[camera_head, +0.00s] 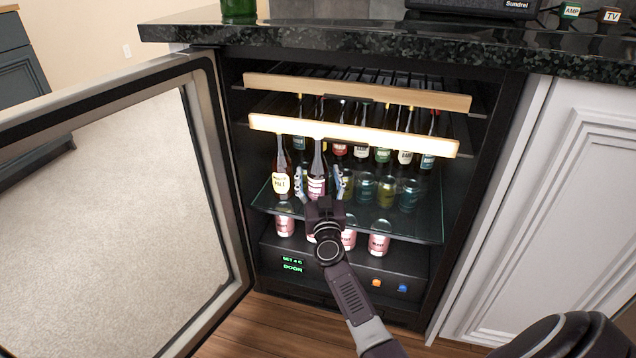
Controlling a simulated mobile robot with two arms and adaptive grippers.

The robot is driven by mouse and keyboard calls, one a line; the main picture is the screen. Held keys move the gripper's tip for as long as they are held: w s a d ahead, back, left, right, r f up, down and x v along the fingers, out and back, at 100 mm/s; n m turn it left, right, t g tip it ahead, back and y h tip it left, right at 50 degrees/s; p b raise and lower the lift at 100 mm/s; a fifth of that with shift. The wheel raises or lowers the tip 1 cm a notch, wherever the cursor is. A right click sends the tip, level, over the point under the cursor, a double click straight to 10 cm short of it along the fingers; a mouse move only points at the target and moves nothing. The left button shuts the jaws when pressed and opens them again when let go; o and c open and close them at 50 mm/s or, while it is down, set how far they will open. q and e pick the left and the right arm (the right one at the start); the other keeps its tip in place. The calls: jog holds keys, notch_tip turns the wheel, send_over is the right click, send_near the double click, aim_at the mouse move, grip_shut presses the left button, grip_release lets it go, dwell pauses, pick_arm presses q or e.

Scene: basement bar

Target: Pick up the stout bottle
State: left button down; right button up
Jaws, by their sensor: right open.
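My right gripper (320,183) reaches into the open drinks fridge (345,265) and is open. Its fingers are on either side of a dark bottle with a pink-and-white label (317,165), which stands upright on the glass shelf (410,228). I cannot tell whether the fingers touch it; its base is hidden behind the gripper. Another dark bottle with a pale yellow label (282,180) stands close to its left. The labels are too small to read, so I cannot tell which bottle is the stout. My left gripper is not in view.
The glass door (100,220) stands open at left. A dark stone counter (400,45) overhangs the fridge.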

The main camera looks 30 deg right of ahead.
grip_shut()
jog(key=shift+r, duration=0.15)
dwell(0.4)
